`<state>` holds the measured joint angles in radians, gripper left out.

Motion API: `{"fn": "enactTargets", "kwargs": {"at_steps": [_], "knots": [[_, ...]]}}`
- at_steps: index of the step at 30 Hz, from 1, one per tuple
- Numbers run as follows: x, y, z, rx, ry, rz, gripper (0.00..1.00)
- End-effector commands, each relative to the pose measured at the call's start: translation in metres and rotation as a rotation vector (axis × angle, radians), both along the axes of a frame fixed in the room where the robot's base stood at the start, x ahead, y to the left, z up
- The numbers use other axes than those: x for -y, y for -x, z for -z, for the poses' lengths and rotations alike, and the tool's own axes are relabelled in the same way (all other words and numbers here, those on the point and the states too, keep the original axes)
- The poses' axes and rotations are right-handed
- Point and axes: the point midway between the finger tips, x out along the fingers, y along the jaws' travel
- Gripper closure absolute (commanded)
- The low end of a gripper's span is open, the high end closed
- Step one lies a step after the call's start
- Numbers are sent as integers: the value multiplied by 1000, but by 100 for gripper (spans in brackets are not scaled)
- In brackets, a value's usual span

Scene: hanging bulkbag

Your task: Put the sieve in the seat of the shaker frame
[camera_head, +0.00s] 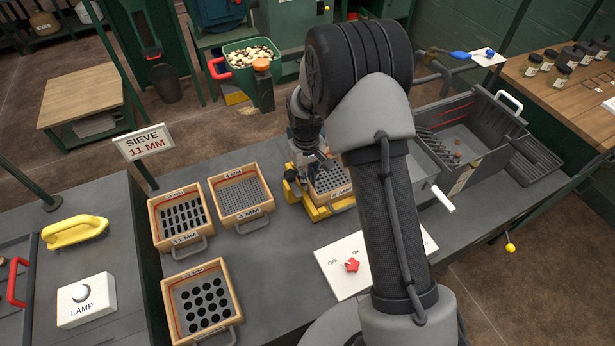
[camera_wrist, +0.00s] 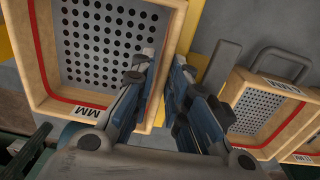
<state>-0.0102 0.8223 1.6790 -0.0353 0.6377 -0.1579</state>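A sign reading SIEVE 11 MM (camera_head: 146,142) stands behind the wooden-framed slotted sieve (camera_head: 182,217), labelled 11 MM, on the bench. A round-hole sieve (camera_head: 337,178) is at the yellow shaker frame (camera_head: 316,212); its label is unclear, and my arm hides how fully it is seated. My gripper (camera_head: 318,163) is over this sieve. In the wrist view my gripper's two fingers (camera_wrist: 164,66) stand apart on either side of one wooden wall of the round-hole sieve (camera_wrist: 105,45). Whether they press on the wall is unclear.
A 4 MM sieve (camera_head: 241,194) and a large-hole sieve (camera_head: 203,302) lie left of the shaker frame. A white switch plate (camera_head: 335,262) with a red knob is in front. A grey bin (camera_head: 480,130) stands to the right. My arm hides part of the bench.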

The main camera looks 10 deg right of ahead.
Motion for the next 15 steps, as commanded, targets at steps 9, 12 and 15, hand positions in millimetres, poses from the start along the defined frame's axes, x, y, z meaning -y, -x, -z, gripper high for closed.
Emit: {"fn": "enactTargets", "kwargs": {"at_steps": [9, 12, 15], "knots": [[-1, -1, -72, 5, 0, 0, 85], [-2, -1, -92, 5, 0, 0, 85], [-2, -1, -108, 4, 0, 0, 85]]}}
